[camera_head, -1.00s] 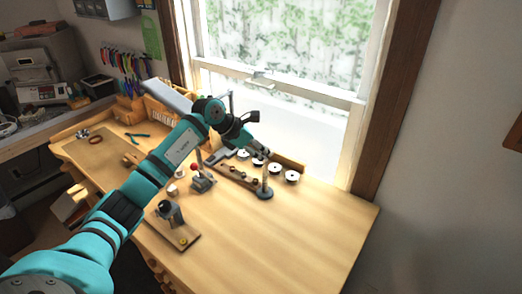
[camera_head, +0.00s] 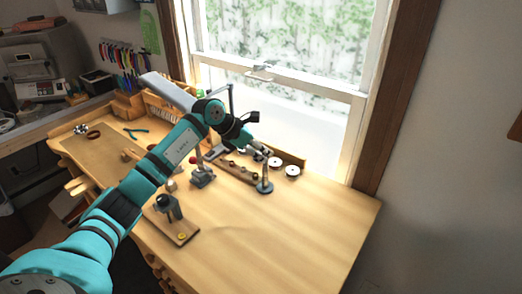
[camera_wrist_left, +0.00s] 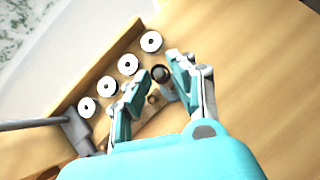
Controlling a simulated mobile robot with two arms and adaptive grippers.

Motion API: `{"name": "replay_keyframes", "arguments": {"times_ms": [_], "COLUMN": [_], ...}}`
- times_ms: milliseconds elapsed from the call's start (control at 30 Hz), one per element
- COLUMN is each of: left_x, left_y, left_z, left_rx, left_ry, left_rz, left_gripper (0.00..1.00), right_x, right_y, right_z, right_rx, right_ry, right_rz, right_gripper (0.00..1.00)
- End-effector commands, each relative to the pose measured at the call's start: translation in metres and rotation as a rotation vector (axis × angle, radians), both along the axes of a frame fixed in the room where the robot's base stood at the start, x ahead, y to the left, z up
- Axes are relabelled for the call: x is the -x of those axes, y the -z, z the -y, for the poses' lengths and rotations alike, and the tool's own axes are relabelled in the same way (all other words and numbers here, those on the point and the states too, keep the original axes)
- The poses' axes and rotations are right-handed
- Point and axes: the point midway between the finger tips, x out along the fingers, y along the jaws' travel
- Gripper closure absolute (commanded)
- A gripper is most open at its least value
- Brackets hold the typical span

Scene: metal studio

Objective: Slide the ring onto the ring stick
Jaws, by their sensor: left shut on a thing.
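The ring stick (camera_head: 265,182) stands upright on its dark round base on the workbench. My left gripper (camera_head: 267,153) is just above the stick's top in the head view. In the left wrist view, the two fingertips of this gripper (camera_wrist_left: 152,77) lie either side of a dark round shape (camera_wrist_left: 160,74), which looks like the stick seen from above. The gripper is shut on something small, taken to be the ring. The ring itself is too small to make out, so I cannot tell whether it touches the stick. My right gripper is not in view.
White discs (camera_head: 292,170) stand in a row by the window, also in the left wrist view (camera_wrist_left: 151,41). A wooden block with small pieces (camera_head: 238,172) lies left of the stick. A red-knobbed tool (camera_head: 201,175) and a small device (camera_head: 169,208) stand nearer. The bench's right side is clear.

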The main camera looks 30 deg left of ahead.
Motion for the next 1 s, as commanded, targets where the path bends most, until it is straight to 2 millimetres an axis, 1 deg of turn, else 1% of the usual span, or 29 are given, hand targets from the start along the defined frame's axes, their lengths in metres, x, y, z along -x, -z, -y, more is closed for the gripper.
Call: {"name": "replay_keyframes", "arguments": {"times_ms": [100, 367, 400, 567, 867, 1000], "left_x": [0.0, 0.0, 0.0, 0.0, 0.001, 0.007], "left_y": [0.003, 0.003, 0.003, 0.003, 0.002, -0.008], "left_z": [0.0, 0.0, 0.0, 0.0, -0.001, -0.007], "left_rx": [0.0, 0.0, 0.0, 0.0, 0.0, -0.003], "left_ry": [0.0, -0.001, -0.001, -0.001, -0.001, -0.002], "left_rz": [0.0, 0.001, 0.001, 0.001, 0.001, 0.004], "left_gripper": [0.97, 0.97, 0.72, 0.51, 0.5, 0.5], "right_x": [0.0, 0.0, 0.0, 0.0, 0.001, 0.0], "right_y": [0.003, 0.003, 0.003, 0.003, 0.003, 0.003], "right_z": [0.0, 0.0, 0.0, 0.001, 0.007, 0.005], "right_rx": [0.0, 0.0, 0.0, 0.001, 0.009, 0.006], "right_ry": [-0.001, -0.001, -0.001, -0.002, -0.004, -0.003], "right_rz": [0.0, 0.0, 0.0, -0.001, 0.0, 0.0], "right_gripper": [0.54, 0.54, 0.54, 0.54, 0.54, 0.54]}}
